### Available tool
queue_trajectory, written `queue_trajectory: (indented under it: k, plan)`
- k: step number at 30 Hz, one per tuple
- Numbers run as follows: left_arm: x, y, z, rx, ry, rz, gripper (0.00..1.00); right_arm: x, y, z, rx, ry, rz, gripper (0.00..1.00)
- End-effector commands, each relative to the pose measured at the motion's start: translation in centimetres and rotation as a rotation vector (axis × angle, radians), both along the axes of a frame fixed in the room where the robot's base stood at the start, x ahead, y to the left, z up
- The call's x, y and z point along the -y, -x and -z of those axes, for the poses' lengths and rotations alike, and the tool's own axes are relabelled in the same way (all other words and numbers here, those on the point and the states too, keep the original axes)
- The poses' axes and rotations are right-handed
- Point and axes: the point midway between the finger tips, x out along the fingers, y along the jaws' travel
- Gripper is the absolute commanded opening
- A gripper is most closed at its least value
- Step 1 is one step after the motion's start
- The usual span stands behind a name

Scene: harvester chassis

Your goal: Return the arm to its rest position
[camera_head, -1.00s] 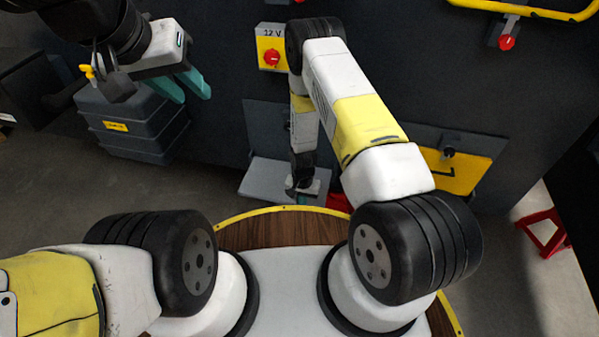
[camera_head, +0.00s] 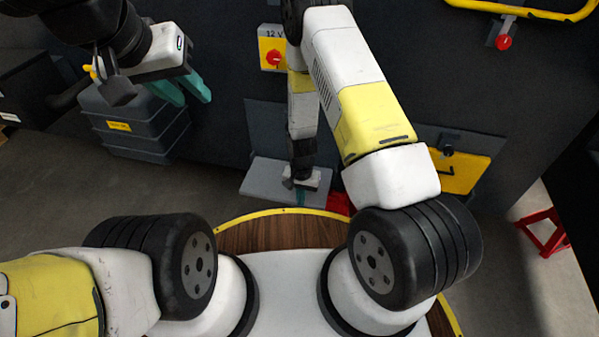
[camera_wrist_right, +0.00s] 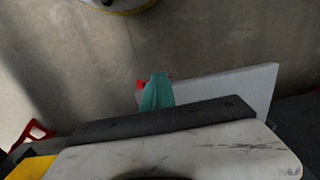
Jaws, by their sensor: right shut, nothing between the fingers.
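My right arm reaches from the base toward the dark chassis wall, bent at a raised elbow. Its gripper (camera_head: 301,195) hangs low in front of the wall in the head view, over a light grey flap. In the right wrist view, its teal fingers (camera_wrist_right: 157,88) are together with nothing between them. My left gripper (camera_head: 192,96) is at the upper left of the head view. Its two teal fingers are apart and empty, above a stack of grey boxes.
The grey flap (camera_head: 262,181) juts from the wall beneath the 12 V switch (camera_head: 273,58). Grey boxes (camera_head: 135,140) stand at left. A yellow panel (camera_head: 470,172) and yellow rail (camera_head: 530,12) are at right. A red stool (camera_head: 540,232) stands on open floor.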

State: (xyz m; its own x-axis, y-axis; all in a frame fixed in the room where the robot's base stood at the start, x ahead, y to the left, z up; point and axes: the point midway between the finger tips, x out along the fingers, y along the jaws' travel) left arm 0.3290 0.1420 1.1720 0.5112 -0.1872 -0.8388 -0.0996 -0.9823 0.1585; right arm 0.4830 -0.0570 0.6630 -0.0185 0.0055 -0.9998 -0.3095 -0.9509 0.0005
Motion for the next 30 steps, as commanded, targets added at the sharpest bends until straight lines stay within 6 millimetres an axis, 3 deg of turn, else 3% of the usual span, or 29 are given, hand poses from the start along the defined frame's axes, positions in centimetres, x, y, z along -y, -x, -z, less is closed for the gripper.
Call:
queue_trajectory:
  k: [3, 9, 14, 17, 20, 24, 30]
  plan:
    - [0.0, 0.0, 0.0, 0.002, 0.0, 0.0, 0.33, -0.6, 1.5, -1.7, 0.001, -0.001, -0.002, 0.0]
    - [0.0, 0.0, 0.0, 0.002, 0.0, 0.0, 0.33, -1.0, 2.8, -3.0, 0.001, 0.0, 0.0, 0.0]
    - [0.0, 0.0, 0.0, 0.002, 0.0, 0.0, 0.33, -1.0, 2.9, -3.5, 0.004, -0.002, 0.0, 0.0]
    - [0.0, 0.0, 0.0, 0.001, 0.0, 0.0, 0.33, -1.2, 2.1, -5.2, 0.018, -0.017, -0.004, 0.0]
    - [0.0, 0.0, 0.0, 0.001, 0.0, 0.0, 0.33, -1.3, 0.7, -9.0, 0.049, -0.046, -0.013, 0.0]
    - [0.0, 0.0, 0.0, 0.001, 0.0, 0.0, 0.33, -1.0, -0.8, -16.3, 0.106, -0.096, -0.042, 0.0]
    - [0.0, 0.0, 0.0, 0.001, 0.0, 0.0, 0.33, 0.4, -1.0, -26.4, 0.197, -0.149, -0.096, 0.0]
